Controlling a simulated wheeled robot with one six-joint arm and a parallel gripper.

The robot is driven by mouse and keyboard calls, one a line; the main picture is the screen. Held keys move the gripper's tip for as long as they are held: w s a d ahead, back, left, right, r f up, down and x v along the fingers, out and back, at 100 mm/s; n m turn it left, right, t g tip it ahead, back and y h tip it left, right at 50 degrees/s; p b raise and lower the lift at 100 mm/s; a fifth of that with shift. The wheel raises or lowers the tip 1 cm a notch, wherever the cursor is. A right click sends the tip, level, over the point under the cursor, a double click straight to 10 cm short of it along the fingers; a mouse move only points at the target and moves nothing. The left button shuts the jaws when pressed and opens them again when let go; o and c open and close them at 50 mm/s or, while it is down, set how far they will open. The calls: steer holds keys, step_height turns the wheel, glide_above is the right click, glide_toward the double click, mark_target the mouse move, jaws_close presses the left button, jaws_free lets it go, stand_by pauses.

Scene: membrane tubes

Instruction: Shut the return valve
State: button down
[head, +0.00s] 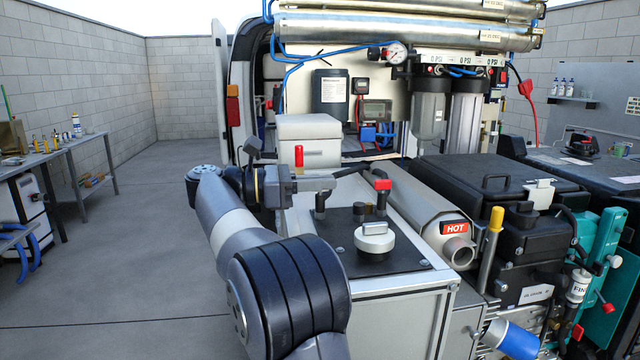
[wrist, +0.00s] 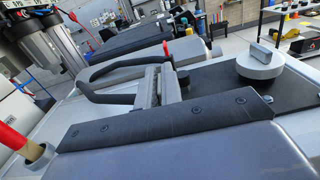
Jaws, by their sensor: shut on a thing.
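My gripper (head: 325,184) reaches in from the left, low over the dark panel on top of the grey cabinet. In the wrist view my gripper (wrist: 157,86) shows at the middle. A red-tipped black fitting (head: 382,185) stands just beyond the fingertips. A red lever (head: 299,157) stands upright behind the gripper and shows at the lower left of the wrist view (wrist: 16,138). No readable label tells which part is the return valve.
A round silver knob (head: 374,238) sits on the panel in front of the gripper. A pipe marked HOT (head: 456,248) and a yellow-topped lever (head: 496,218) lie to the right. Filter housings (head: 430,112) and a pressure gauge (head: 396,53) are behind.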

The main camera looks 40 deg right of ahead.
steer(key=c, duration=1.6)
jaws_free()
